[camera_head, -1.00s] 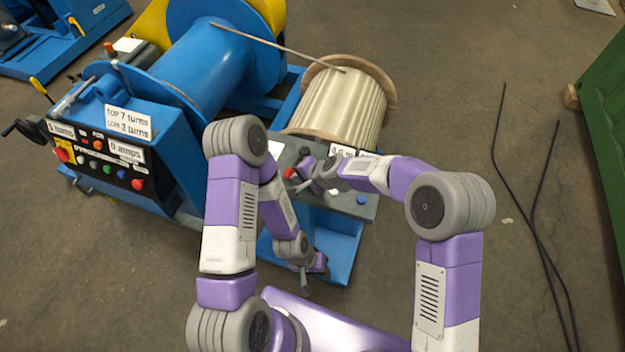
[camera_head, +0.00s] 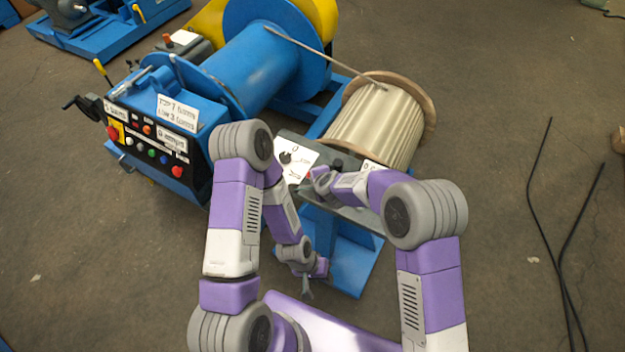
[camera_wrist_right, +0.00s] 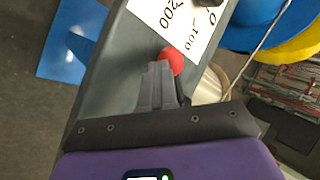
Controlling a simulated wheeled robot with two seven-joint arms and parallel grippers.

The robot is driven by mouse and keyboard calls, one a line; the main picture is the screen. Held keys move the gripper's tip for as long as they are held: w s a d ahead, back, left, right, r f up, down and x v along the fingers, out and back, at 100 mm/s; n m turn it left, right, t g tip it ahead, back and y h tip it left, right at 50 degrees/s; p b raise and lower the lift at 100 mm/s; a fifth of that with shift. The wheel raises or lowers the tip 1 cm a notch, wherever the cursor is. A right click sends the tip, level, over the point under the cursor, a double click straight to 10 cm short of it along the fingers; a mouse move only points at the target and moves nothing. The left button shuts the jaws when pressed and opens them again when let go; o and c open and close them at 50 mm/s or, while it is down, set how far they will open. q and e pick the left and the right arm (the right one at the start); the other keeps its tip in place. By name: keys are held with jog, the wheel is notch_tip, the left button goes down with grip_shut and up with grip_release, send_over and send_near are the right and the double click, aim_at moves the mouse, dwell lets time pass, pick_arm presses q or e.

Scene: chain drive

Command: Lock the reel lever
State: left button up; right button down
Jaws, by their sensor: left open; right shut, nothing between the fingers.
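The reel lever shows as a red knob (camera_wrist_right: 172,60) in the right wrist view, at the tips of my right gripper (camera_wrist_right: 160,80). The fingers are shut and cover the lower side of the knob. Whether they touch it I cannot tell. In the head view my right gripper (camera_head: 313,181) is at the grey control panel (camera_head: 352,212) in front of the wooden reel (camera_head: 375,124); the red knob is mostly hidden there. My left gripper (camera_head: 308,288) is open and empty, hanging low in front of the blue stand (camera_head: 345,258).
A white dial plate (camera_head: 296,159) with a black knob sits on the panel's left. The blue winch drum (camera_head: 255,70) and its button box (camera_head: 150,150) stand to the left. A rod (camera_head: 325,58) spans drum and reel. Black cables (camera_head: 545,215) lie on the floor at right.

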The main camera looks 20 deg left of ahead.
jog(key=shift+s+a, duration=0.1)
jog(key=v, duration=0.7)
jog(key=shift+d+r+p, duration=0.2)
jog(key=shift+d+p, duration=0.1)
jog(key=shift+p, duration=0.1)
dwell(0.4)
